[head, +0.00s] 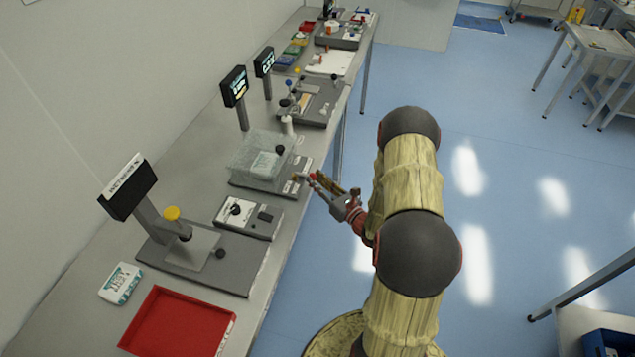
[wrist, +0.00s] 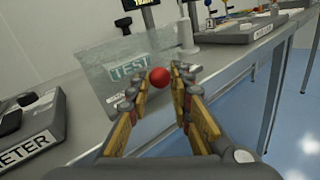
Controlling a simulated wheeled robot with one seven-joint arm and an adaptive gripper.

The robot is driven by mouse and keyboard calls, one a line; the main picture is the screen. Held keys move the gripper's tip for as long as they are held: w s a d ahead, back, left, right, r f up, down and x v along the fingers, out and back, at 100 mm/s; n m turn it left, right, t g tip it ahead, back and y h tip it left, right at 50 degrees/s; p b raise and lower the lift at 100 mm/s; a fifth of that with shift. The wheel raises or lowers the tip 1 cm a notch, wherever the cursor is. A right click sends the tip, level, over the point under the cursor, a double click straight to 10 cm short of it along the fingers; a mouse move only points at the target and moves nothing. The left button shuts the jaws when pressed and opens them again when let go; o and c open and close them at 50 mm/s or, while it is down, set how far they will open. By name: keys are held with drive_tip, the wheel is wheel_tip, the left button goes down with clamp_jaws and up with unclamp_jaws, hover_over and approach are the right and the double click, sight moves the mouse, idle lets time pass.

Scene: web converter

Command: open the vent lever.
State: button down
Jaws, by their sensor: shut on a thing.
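The vent lever's round red knob (wrist: 160,77) shows between my fingertips in the wrist view. In the head view the knob (head: 312,176) is a small red spot at the front edge of the clear test chamber's base. My gripper (head: 318,180) reaches in from the right, over the bench's front edge. In the wrist view my gripper (wrist: 161,82) is shut on the knob, with one finger on each side. The lever's shaft is mostly hidden. The clear chamber (wrist: 92,68) with a TEST label stands just behind and left of the knob.
A grey control box (head: 248,217) and a scale-like station (head: 200,262) stand nearer on the bench, with a red tray (head: 180,322) at the near end. Another station (head: 306,100) stands farther along. The blue floor (head: 500,150) to the right is open.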

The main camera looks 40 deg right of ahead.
drive_tip(key=c, duration=1.9)
unclamp_jaws()
drive_tip(key=s, duration=1.2)
drive_tip(key=shift+d, duration=0.25)
